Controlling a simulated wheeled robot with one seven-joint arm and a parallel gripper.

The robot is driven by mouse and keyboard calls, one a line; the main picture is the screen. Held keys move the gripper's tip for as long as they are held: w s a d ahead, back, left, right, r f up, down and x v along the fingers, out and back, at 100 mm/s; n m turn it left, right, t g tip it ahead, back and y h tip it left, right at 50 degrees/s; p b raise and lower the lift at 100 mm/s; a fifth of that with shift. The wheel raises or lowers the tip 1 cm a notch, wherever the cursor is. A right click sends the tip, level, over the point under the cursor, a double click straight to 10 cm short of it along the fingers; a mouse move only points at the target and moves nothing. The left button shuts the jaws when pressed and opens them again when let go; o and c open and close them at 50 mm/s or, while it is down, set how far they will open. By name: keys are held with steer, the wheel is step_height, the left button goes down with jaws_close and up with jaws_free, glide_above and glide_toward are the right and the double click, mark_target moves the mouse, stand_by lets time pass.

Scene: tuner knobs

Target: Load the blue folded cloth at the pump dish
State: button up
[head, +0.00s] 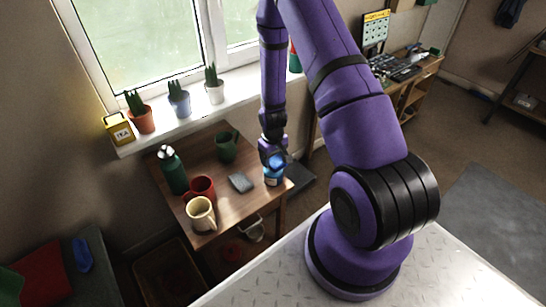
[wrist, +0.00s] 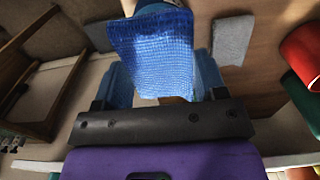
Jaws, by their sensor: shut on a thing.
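My gripper (head: 272,153) is low over the right end of the wooden side table. In the wrist view its two fingers (wrist: 163,82) are shut on the blue folded cloth (wrist: 152,45), which sticks out beyond them. The cloth is only a small bright blue patch in the head view (head: 277,160). Just below it, at the table's right edge, stands a small blue round container (head: 273,178), probably the pump dish. The cloth covers most of it in the wrist view, so I cannot tell whether they touch.
A grey folded cloth (head: 240,182) lies left of the container. A red mug (head: 201,187), cream mug (head: 201,214), green mug (head: 227,147) and green bottle (head: 172,170) stand on the table (head: 212,170). Potted plants and a yellow box (head: 118,128) line the windowsill.

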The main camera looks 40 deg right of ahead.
steer(key=shift+f, duration=0.65)
stand_by(0.6)
steer(key=shift+r, duration=0.1)
stand_by(0.4)
steer(key=shift+r, duration=3.45)
